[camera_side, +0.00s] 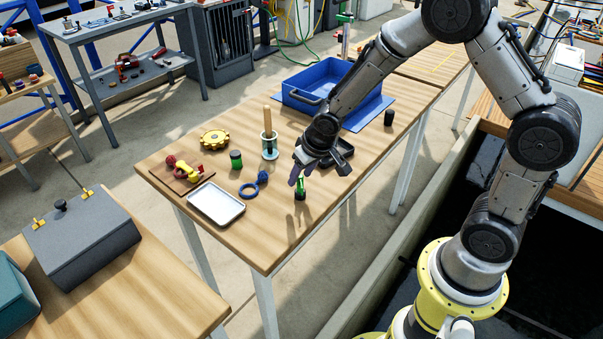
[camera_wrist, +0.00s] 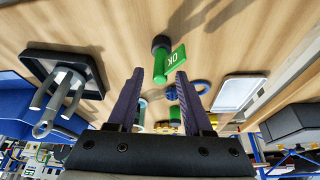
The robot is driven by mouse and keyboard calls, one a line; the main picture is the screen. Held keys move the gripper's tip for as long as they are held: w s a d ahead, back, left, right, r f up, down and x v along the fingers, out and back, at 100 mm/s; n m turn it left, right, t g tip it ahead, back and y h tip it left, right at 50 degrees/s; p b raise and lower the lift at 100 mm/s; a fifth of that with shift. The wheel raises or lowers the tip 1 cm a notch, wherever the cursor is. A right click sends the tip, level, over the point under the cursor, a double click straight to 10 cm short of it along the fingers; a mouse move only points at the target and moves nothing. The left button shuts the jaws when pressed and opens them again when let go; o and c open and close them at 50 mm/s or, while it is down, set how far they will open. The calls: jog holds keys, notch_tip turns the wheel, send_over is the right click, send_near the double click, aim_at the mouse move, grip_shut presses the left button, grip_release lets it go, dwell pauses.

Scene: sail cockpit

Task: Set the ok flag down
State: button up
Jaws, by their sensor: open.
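The ok flag (camera_side: 300,190) is small and green with a dark base. It stands upright on the wooden table, near the front edge. In the wrist view the flag (camera_wrist: 174,60) shows the letters OK, with its dark base (camera_wrist: 161,42) on the wood. My gripper (camera_side: 300,174) is just above the flag. In the wrist view its two purple fingers (camera_wrist: 160,73) are apart, and the green post shows between the tips. I see no finger pressed against the post. Whether the tips reach beside the post or stop above it, I cannot tell.
Left of the flag are a blue ring (camera_side: 250,189), a white tray (camera_side: 217,218), a green-sided cylinder (camera_side: 236,160) and a yellow gear (camera_side: 214,139). A wooden-handled tool (camera_side: 267,121) stands behind. A black tray (camera_side: 345,149) is close to my gripper. A blue bin (camera_side: 302,101) stands at the back.

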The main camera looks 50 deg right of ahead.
jog(key=d+v, duration=0.1)
jog(key=v, duration=1.2)
jog(key=s+a+r+n, duration=0.1)
jog(key=s+r, duration=0.3)
jog(key=s, duration=0.6)
jog(key=s+a+r+n+t, duration=0.1)
jog(key=s+r, duration=0.3)
jog(key=s, duration=0.6)
jog(key=shift+s+r+y, duration=0.15)
jog(key=shift+r+y, duration=0.1)
jog(key=shift+y, duration=0.15)
